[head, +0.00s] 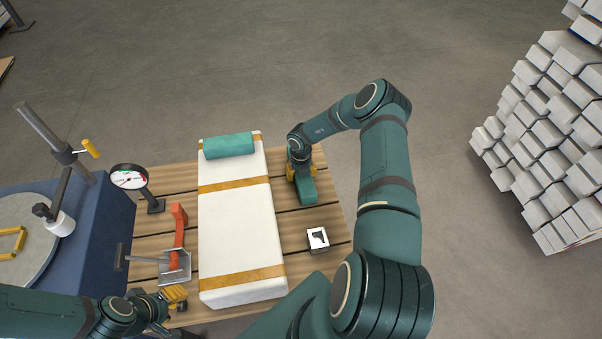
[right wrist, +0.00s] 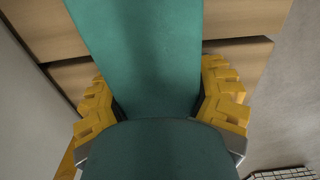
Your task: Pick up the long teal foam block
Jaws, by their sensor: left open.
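The long teal foam block (head: 306,189) is at the right side of the slatted wooden table, beside the long white block. My right gripper (head: 301,172) is over its far part, with yellow fingers on both sides. In the right wrist view the block (right wrist: 155,60) runs between the fingers (right wrist: 160,108), whose pads appear to meet its sides. I cannot tell whether the block touches the table. My left gripper (head: 172,298) is open at the near left table edge, apart from the block.
The long white block (head: 236,235) with tan bands carries another teal piece (head: 229,146). A small box (head: 318,238), a red-handled scoop (head: 178,240) and a dial gauge (head: 130,178) stand nearby. A blue machine (head: 95,235) is left. Pale stacked blocks (head: 560,120) stand right.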

